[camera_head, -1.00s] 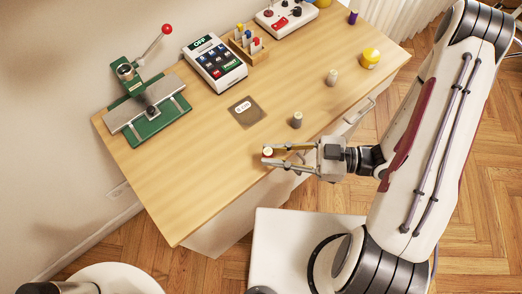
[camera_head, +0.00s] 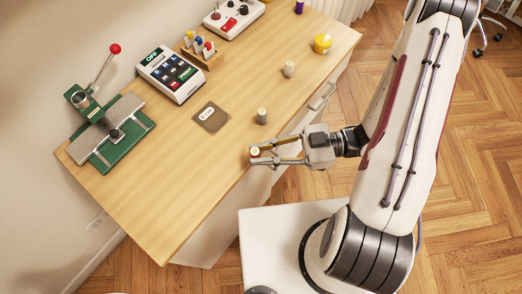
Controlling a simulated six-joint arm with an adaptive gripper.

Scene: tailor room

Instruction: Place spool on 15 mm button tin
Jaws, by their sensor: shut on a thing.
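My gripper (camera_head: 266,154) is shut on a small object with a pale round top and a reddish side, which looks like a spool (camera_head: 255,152). The fingers hide part of it. It is held at the near edge of the table, close to the grey spool-like cylinder (camera_head: 262,116) and apart from it. A yellow round container (camera_head: 322,43) stands farther back at the right of the table and may be the button tin. No 15 mm marking is readable.
A cream cylinder (camera_head: 289,69) and a purple one (camera_head: 299,7) stand on the table (camera_head: 190,190). A dark labelled square (camera_head: 211,117) lies flat. A green lever press (camera_head: 112,130), keypad device (camera_head: 171,74), wooden rack (camera_head: 203,50) and control box (camera_head: 233,17) line the back. The near-left tabletop is clear.

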